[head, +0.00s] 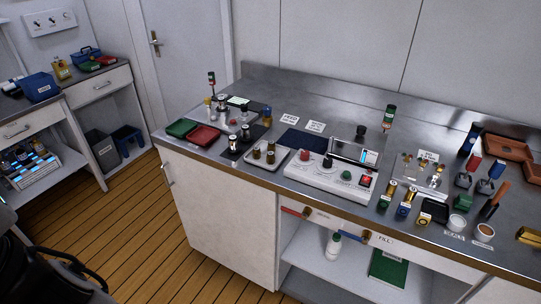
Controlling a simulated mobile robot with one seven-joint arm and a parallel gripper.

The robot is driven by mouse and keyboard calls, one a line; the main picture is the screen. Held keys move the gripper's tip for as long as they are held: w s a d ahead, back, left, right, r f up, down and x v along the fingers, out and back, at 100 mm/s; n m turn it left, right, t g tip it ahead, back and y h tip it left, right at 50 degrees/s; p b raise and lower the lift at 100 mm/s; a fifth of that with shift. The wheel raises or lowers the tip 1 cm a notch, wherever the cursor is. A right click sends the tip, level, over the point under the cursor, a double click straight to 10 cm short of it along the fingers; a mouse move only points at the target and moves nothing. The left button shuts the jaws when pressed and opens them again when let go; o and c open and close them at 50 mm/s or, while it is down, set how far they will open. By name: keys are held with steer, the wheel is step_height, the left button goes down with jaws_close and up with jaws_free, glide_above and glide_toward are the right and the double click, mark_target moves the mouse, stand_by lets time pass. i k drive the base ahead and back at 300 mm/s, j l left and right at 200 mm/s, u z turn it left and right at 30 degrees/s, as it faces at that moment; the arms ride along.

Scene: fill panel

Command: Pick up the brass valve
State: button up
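Several brass-coloured things are in the head view, and I cannot tell for sure which is the brass valve. Two small brass cylinders, a left one (391,188) and a right one (410,195), stand near the front of the steel counter (262,92), right of the white control box. Short brass-and-dark pieces (271,151) stand on a small tray left of that box. A gold-coloured block (529,236) lies at the right edge of the picture. Brass parts (408,161) also show on a small stand farther back. My gripper is not in view.
The white control box (325,178) has knobs and a red switch. Red (205,137) and green (181,128) trays lie at the counter's left. Cups, tools and bottles crowd its right side. Shelves below hold a white bottle (333,245). The wooden floor (135,225) in front is clear.

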mark_target(270, 157)
steer(key=i+j+z, duration=0.4)
steer(key=i+j, duration=0.45)
steer(key=i, duration=0.1)
